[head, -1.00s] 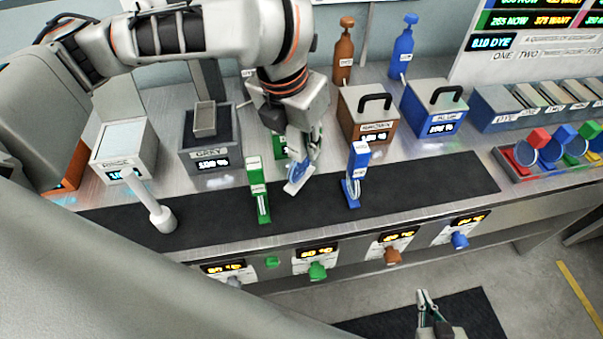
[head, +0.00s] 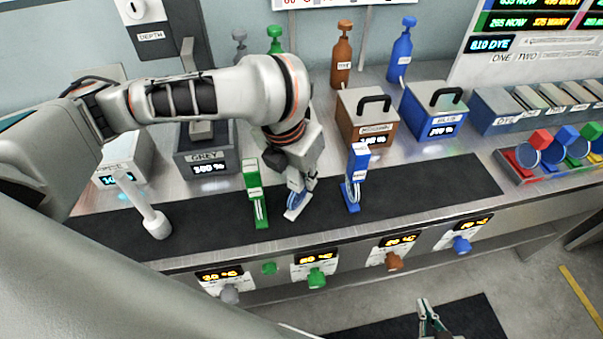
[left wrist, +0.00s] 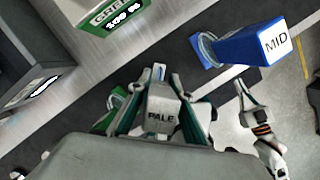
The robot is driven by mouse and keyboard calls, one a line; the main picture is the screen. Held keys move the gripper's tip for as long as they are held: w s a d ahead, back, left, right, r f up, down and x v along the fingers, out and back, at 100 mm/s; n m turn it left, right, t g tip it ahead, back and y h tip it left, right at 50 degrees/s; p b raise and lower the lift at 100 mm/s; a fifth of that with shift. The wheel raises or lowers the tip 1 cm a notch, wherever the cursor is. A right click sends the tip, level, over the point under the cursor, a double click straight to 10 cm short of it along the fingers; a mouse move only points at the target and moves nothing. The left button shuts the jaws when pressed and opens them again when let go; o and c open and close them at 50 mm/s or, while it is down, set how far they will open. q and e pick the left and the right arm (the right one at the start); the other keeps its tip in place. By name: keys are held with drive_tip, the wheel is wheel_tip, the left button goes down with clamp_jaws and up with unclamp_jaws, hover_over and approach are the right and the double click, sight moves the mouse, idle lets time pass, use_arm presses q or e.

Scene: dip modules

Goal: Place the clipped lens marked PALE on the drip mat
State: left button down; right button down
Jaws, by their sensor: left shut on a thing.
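The clipped lens marked PALE (left wrist: 161,118) is between the fingers of my left gripper (left wrist: 158,95) in the left wrist view, its label facing the camera. In the head view my left gripper (head: 301,186) is shut on it. The lens clip's pale foot and bluish lens (head: 296,206) show below the fingers, over the dark drip mat (head: 420,188). I cannot tell whether the foot touches the mat. My right gripper (head: 428,318) is low at the front, away from the bench; its opening is unclear.
A green clip (head: 254,195) stands on the mat to the left, and a blue clip (head: 355,178), marked MID in the wrist view (left wrist: 247,43), stands to the right. The grey tank (head: 206,160) is behind. The mat's right part is clear.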

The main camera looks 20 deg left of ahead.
sight(292, 194)
use_arm(q)
drive_tip(key=shift+f, duration=0.1)
use_arm(e)
drive_tip(key=shift+r, duration=0.1)
use_arm(q)
drive_tip(key=c, duration=1.9)
unclamp_jaws()
drive_tip(key=shift+o, duration=0.3)
use_arm(e)
drive_tip(key=shift+w+r, duration=0.15)
drive_tip(key=shift+r, duration=0.05)
